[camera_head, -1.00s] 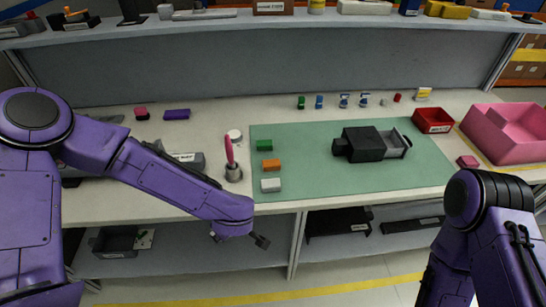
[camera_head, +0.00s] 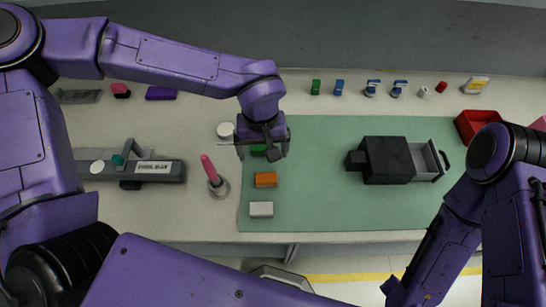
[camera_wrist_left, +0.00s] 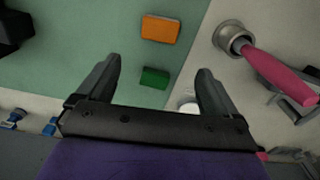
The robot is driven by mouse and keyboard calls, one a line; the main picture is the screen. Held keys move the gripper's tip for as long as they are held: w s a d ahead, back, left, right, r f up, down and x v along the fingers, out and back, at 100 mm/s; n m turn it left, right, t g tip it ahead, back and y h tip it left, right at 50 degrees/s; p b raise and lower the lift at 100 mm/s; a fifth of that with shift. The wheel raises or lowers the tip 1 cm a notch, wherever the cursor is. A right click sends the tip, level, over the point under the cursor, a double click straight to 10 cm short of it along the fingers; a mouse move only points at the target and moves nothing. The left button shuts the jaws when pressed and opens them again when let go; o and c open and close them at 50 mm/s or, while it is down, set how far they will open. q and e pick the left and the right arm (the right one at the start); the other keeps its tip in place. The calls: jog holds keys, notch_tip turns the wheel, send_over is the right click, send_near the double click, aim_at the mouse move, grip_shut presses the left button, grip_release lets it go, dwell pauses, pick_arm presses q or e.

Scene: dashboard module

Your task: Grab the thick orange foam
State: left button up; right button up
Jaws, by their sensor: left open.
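The orange foam block (camera_head: 266,180) lies on the green mat (camera_head: 320,205) near its left edge, between a green block (camera_head: 258,150) and a white block (camera_head: 261,209). My left gripper (camera_head: 262,150) is over the green block, which it partly hides in the head view. In the left wrist view the orange foam (camera_wrist_left: 160,29) lies beyond the fingertips, and the green block (camera_wrist_left: 155,77) shows between the open fingers (camera_wrist_left: 158,75). The left gripper is empty. My right arm shows at the right of the head view, but its gripper fingers are not seen clearly.
A black box with an open drawer (camera_head: 388,160) sits on the mat's right. Small items line the back. A red bin (camera_head: 478,124) is at right. The mat's middle is clear.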

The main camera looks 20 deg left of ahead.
aim_at(266, 177)
pick_arm(q)
jog(key=f, duration=0.1)
jog(key=s+f, duration=0.2)
jog(key=f, duration=0.1)
jog(key=shift+s+f, duration=0.2)
jog(key=shift+s, duration=0.05)
jog(key=f, duration=0.2)
jog(key=w+f+p, duration=0.1)
jog(key=d+f, duration=0.1)
jog(key=f, duration=0.1)
jog(key=shift+w+f, duration=0.25)
jog(key=shift+f, duration=0.05)
jog(key=shift+s+a+r, duration=0.1)
jog(key=shift+s, duration=0.2)
jog(key=shift+c, duration=1.2)
jog(key=c, duration=0.9)
pick_arm(e)
jog(key=shift+s+r, duration=0.7)
jog(key=shift+r, duration=0.1)
